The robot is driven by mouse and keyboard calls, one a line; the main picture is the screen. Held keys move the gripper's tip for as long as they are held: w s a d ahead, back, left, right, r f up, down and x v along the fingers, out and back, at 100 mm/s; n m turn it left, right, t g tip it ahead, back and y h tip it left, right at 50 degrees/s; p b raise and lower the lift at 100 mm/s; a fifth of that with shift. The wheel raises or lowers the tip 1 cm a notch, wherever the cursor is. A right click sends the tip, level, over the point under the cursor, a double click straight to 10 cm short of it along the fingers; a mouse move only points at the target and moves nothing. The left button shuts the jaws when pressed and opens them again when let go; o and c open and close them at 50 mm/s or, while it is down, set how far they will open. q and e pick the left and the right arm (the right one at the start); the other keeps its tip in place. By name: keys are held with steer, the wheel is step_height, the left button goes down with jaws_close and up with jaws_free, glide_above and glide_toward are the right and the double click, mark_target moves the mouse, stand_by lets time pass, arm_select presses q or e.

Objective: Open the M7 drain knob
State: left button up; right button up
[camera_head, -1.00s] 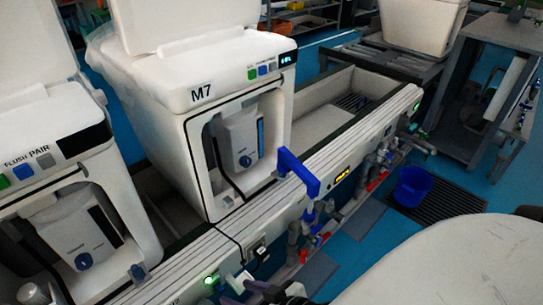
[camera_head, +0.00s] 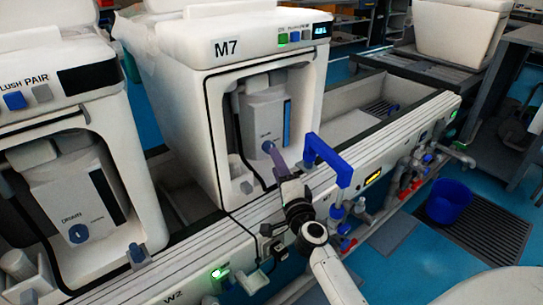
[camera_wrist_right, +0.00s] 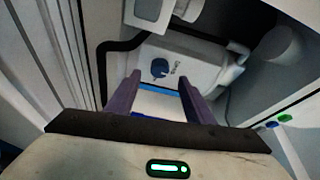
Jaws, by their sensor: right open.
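The M7 unit (camera_head: 228,47) is a white toilet test station with an open front. Inside it is a white box with a round blue drain knob (camera_head: 267,146), which also shows in the right wrist view (camera_wrist_right: 159,68). My right arm reaches in from the lower right. Its gripper (camera_head: 277,160) has purple fingers at the unit's opening, just in front of the knob. In the right wrist view the gripper (camera_wrist_right: 158,88) is open, with nothing between its fingers. The knob lies beyond the fingertips, roughly centred between them. My left gripper is not in view.
A blue pipe handle (camera_head: 335,160) rises from the white rail just right of my right gripper. A similar neighbouring unit (camera_head: 75,200) with its own blue knob stands at left. A blue bucket (camera_head: 449,202) stands on the floor grating at right.

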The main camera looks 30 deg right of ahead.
mark_target(268, 147)
steer(key=x, duration=0.4)
steer(key=shift+w+b, duration=0.2)
steer(key=shift+b, duration=0.15)
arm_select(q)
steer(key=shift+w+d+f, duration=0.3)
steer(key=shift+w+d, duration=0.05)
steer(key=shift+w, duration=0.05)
arm_select(e)
steer(key=shift+w+d, duration=0.2)
steer(key=shift+w, duration=0.4)
